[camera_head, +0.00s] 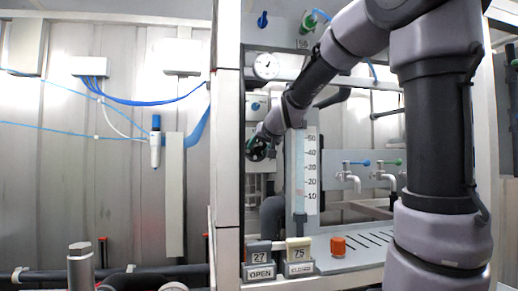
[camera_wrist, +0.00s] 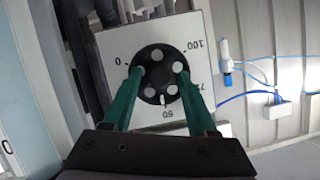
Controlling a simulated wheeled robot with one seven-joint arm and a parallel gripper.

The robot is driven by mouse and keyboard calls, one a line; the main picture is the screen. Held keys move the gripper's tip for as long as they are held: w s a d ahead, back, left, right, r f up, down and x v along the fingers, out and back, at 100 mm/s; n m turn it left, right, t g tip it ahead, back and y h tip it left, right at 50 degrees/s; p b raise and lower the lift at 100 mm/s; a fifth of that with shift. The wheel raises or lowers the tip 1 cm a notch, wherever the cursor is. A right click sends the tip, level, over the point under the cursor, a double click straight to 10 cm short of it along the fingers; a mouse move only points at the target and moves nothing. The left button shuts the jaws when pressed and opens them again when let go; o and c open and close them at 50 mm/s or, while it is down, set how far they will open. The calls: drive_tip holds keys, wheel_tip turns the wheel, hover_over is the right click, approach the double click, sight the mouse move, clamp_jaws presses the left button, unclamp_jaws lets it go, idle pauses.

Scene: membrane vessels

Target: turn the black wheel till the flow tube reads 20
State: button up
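The black wheel (camera_wrist: 160,77) is round, with several pale spots, on a white plate marked 0 to 100. Its white mark points close to 50. In the head view the wheel (camera_head: 256,149) is partly hidden by my arm's end. My gripper (camera_wrist: 159,70) faces the wheel, its two green fingers apart and overlapping the wheel's left and right edges. Whether they press on it is not clear. The flow tube (camera_head: 299,165) stands upright right of the wheel, beside a white scale (camera_head: 312,168) marked 10 to 50. Its level is too small to read surely.
A round gauge (camera_head: 266,66) sits above the wheel. Below stand number blocks 27 (camera_head: 259,256) and 75 (camera_head: 299,252) and an orange cap (camera_head: 338,246). A frame post (camera_head: 228,150) stands close left of the wheel.

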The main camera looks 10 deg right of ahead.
clamp_jaws()
drive_tip(key=shift+d+n+h, duration=0.1)
drive_tip(key=shift+n+h, duration=0.5)
drive_tip(key=shift+n, duration=0.1)
drive_tip(key=shift+a+n+h, duration=0.2)
drive_tip(key=shift+n+h, duration=0.1)
drive_tip(key=shift+n, duration=0.2)
drive_tip(key=shift+o, duration=1.6)
unclamp_jaws()
